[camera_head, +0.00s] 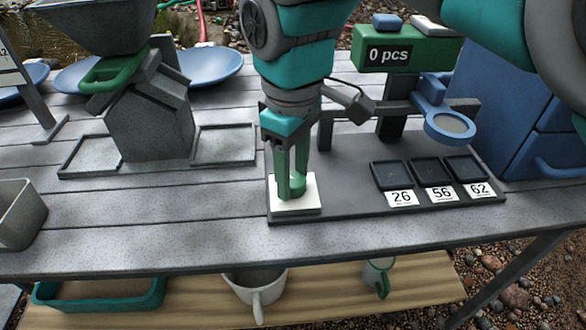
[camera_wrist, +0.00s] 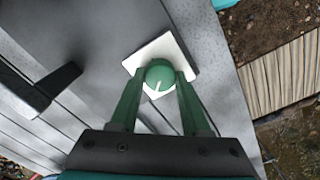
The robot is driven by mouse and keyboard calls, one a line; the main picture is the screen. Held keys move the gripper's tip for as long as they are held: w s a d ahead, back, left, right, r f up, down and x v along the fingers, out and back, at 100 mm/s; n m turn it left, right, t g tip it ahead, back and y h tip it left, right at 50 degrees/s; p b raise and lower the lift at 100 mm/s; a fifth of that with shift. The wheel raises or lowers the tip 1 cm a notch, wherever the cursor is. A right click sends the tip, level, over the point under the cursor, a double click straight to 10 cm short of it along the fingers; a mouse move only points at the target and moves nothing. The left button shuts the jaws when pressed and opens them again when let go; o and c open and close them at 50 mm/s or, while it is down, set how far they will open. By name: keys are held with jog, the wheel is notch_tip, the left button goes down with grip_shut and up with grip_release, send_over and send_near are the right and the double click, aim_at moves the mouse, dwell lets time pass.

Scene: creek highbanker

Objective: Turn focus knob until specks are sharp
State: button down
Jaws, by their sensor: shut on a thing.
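The focus knob (camera_wrist: 159,77) is a round green knob with a white pointer line, on a white square plate (camera_wrist: 146,52). In the head view the plate (camera_head: 307,201) sits at the left front corner of a dark grey base board (camera_head: 345,180). My gripper (camera_head: 291,188) points straight down with its green fingers on either side of the knob, shut on it. The wrist view also shows my gripper (camera_wrist: 159,84) around the knob. A blue ring-shaped lens (camera_head: 450,125) hangs on an arm over the right of the board. Specks in the trays are too small to judge for sharpness.
Three small black trays labelled 26 (camera_head: 391,174), 56 (camera_head: 432,171) and 62 (camera_head: 466,167) lie right of the knob. A green "0 pcs" display (camera_head: 406,54) stands behind. A grey hopper stand (camera_head: 150,118) is at left, and a blue drawer cabinet (camera_head: 540,100) at right.

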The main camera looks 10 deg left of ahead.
aim_at(293, 177)
jog(key=m, duration=0.3)
dwell(0.4)
jog(key=shift+c, duration=1.9)
grip_release()
jog(key=shift+r, duration=0.1)
jog(key=shift+r, duration=3.8)
